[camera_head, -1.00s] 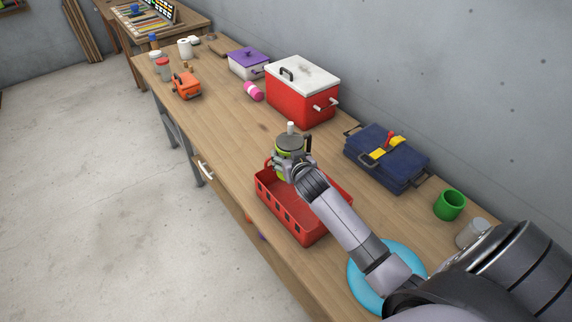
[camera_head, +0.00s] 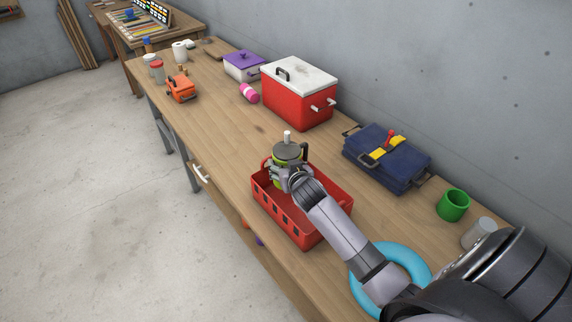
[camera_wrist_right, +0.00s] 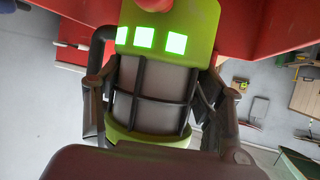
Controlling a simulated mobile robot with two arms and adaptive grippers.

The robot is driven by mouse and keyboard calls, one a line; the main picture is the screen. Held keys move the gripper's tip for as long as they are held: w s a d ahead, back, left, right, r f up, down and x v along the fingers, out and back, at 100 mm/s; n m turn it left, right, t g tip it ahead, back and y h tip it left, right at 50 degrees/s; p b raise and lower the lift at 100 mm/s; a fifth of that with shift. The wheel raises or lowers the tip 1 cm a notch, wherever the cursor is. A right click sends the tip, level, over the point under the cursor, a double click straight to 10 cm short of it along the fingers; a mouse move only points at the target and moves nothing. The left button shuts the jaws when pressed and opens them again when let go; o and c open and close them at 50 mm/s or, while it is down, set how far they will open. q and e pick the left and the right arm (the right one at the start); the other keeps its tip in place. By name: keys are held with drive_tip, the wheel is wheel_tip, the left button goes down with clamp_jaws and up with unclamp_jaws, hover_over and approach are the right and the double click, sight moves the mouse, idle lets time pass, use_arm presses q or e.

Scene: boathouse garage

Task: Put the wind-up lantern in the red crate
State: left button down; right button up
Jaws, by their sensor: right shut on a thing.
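The wind-up lantern (camera_head: 290,152) is green with a dark top and a white knob. It is upright at the back end of the red crate (camera_head: 322,228), an open basket with slotted sides. My right gripper (camera_head: 288,173) is shut around the lantern's middle. In the right wrist view the lantern (camera_wrist_right: 152,85) fills the middle, with lit green squares and a caged grey section between my right gripper's fingers (camera_wrist_right: 155,105). Red crate walls (camera_wrist_right: 270,25) show behind it. Whether the lantern's base touches the crate floor is hidden. My left gripper is out of view.
A red cooler with a white lid (camera_head: 298,98) stands behind the crate. A blue tool bag (camera_head: 385,158), a green mug (camera_head: 453,205) and a blue ring (camera_head: 420,262) lie to the right. Bench (camera_head: 210,120) to the crate's upper left is mostly clear.

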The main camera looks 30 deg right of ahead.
drive_tip(key=shift+f+b, duration=2.3)
drive_tip(key=shift+f, duration=0.85)
drive_tip(key=shift+f, duration=0.3)
drive_tip(key=o, duration=1.5)
drive_tip(key=shift+o, duration=0.3)
drive_tip(key=shift+s, duration=0.1)
wheel_tip(320, 180, up, 10)
drive_tip(key=shift+c, duration=0.3)
